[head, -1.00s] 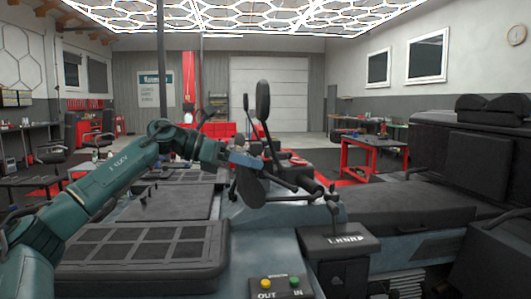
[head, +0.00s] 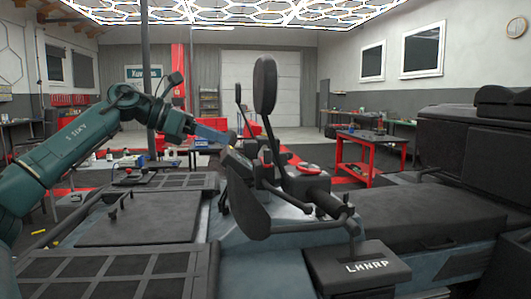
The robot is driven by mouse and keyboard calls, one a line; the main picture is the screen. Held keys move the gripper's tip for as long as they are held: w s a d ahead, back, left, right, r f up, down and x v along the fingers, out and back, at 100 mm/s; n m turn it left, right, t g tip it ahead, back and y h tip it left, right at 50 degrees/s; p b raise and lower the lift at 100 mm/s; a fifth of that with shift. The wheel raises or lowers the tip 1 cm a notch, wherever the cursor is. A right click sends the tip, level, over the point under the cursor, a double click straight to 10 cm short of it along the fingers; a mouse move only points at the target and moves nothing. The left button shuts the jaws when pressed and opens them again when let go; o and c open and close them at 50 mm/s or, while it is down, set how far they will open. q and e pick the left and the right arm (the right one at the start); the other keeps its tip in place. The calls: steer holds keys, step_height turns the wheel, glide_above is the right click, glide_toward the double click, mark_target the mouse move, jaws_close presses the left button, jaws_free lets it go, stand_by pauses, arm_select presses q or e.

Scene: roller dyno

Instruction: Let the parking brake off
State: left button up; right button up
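The vehicle's handlebar (head: 300,201) stands at the middle of the head view, with a dark guard-like paddle (head: 249,208) below its near end. I cannot make out the parking brake lever among the dark parts there. My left gripper (head: 226,138) is just left of and beyond the handlebar's left end, overlapping it in the picture. Whether it touches anything, and whether its fingers are open, is too small to tell. My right gripper is not in view.
Two mirrors, a near one (head: 265,84) and a far one (head: 238,93), rise above the handlebar. Black racks (head: 105,270) lie left. A red workbench (head: 352,157) stands behind.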

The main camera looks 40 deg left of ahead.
mark_target(268, 153)
arm_select(q)
steer(key=p+x, duration=0.2)
steer(key=x, duration=0.2)
steer(key=p+x, duration=0.2)
steer(key=x, duration=0.2)
steer(key=p+x, duration=0.3)
steer(key=x, duration=0.1)
steer(key=shift+d+r, duration=0.1)
steer(key=shift+r, duration=0.15)
steer(key=shift+w+d+f, duration=0.2)
steer(key=shift+w+f, duration=0.05)
steer(key=shift+w, duration=0.15)
steer(key=shift+f, duration=0.1)
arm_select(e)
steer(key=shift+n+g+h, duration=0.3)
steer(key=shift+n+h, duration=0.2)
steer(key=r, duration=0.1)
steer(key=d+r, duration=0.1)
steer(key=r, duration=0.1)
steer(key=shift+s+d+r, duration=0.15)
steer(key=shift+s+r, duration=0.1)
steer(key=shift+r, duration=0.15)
arm_select(q)
steer(key=shift+c, duration=0.6)
steer(key=shift+c, duration=0.6)
jaws_close()
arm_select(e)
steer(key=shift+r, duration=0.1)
